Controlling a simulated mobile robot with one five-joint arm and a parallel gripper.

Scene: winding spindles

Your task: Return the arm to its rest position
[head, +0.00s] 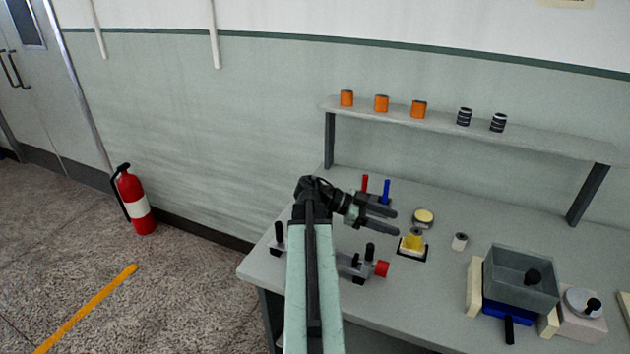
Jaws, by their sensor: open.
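My gripper (396,221) is at the end of my arm, which reaches out over the left part of the workbench (445,215). Its two dark fingers point right and are apart, with nothing between them. The fingertips appear close to a yellow cone-like piece (413,239) on a dark square base, just below and right of them. I cannot tell how high the gripper is above the bench. A red spindle (364,184) and a blue spindle (386,190) stand behind the gripper. My arm hides part of the bench's left end.
A shelf (560,144) above the bench holds orange spools (381,103) and black striped spools (464,117). A grey bin (510,290) stands at the right. A fire extinguisher (135,200) stands on the floor at left.

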